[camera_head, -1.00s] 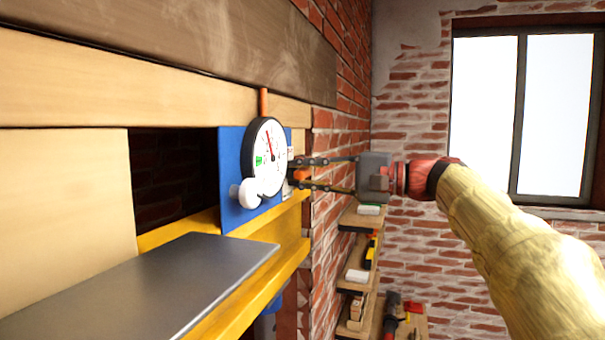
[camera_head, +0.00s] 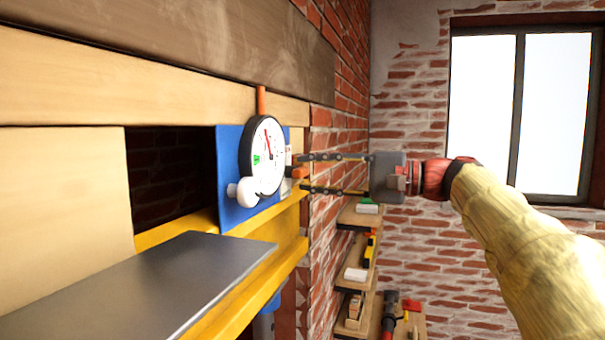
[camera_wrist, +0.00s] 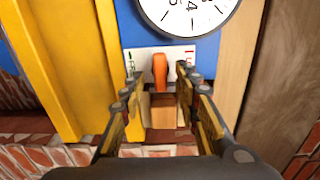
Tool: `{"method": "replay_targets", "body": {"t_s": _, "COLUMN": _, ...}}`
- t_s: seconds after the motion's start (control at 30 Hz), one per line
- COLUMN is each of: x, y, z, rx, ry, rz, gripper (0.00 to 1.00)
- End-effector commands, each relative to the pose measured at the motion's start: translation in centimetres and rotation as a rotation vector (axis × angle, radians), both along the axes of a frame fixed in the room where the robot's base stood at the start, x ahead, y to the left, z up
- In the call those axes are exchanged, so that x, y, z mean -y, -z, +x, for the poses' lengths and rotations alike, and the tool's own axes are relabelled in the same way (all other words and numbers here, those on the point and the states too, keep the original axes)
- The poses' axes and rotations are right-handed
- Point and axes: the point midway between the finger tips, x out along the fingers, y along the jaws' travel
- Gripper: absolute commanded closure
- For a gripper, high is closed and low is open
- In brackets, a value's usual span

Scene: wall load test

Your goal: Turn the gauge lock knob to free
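The orange lock knob (camera_wrist: 160,72) sits on a white label plate (camera_wrist: 143,58) below the gauge in the wrist view. It stands upright in that view, between a green mark at left and a red mark at right. The knob also shows in the head view (camera_head: 299,172). The round white gauge (camera_head: 263,157) has a red needle and a blue backing panel (camera_head: 230,150). My gripper (camera_wrist: 158,78) is open, one finger on each side of the knob. Gaps show between the fingers and the knob. In the head view the gripper (camera_head: 304,173) reaches in from the right.
A white round knob (camera_head: 246,192) sticks out at the gauge's lower left. A grey metal shelf (camera_head: 150,285) and a yellow beam (camera_head: 285,255) lie below. Small wooden shelves (camera_head: 358,215) hang on the brick wall beneath my gripper. A window (camera_head: 522,115) is at right.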

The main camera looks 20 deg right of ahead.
Motion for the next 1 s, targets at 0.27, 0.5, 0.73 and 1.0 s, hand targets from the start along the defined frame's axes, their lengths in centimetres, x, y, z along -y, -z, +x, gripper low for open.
{"method": "replay_targets", "body": {"t_s": 0.27, "x": 4.8, "y": 0.0, "z": -3.3, "rx": 0.0, "ry": 0.005, "rz": 0.0, "gripper": 0.68}}
{"method": "replay_targets", "body": {"t_s": 0.5, "x": 7.0, "y": 0.0, "z": -5.0, "rx": 0.0, "ry": 0.002, "rz": 0.0, "gripper": 0.68}}
{"method": "replay_targets", "body": {"t_s": 0.73, "x": 7.4, "y": 0.0, "z": -5.4, "rx": 0.0, "ry": 0.0, "rz": 0.0, "gripper": 0.68}}
{"method": "replay_targets", "body": {"t_s": 1.0, "x": 7.4, "y": 0.0, "z": -5.4, "rx": 0.0, "ry": 0.0, "rz": 0.0, "gripper": 0.68}}
